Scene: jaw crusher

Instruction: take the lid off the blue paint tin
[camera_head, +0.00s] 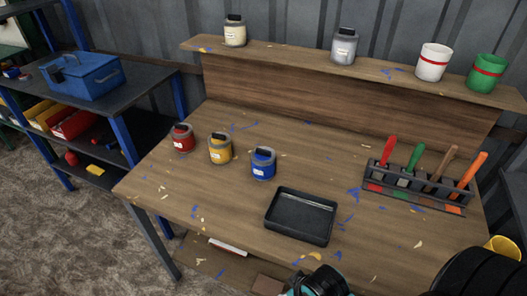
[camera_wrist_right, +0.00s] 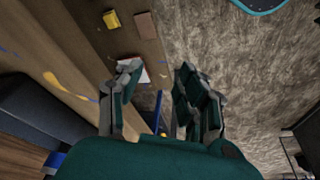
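The blue paint tin (camera_head: 263,166) stands upright on the wooden workbench (camera_head: 165,215), left of the black paint tray. It has a white label, and a dark lid (camera_head: 263,152) sits on its top. My right gripper (camera_wrist_right: 157,75) is open and empty in the right wrist view, with its two fingers apart near the bench's front edge and the floor. A black and teal part of mine (camera_head: 320,282) shows at the bottom of the head view, well in front of the tin. My left gripper is not in view.
A yellow tin (camera_head: 220,150) and a red tin (camera_head: 183,139) stand left of the blue one. The black tray (camera_head: 301,216) lies close on its right. A rack (camera_head: 416,188) of colored-handled tools stands at right. Cans line the raised back shelf (camera_head: 385,72). The bench's front left is clear.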

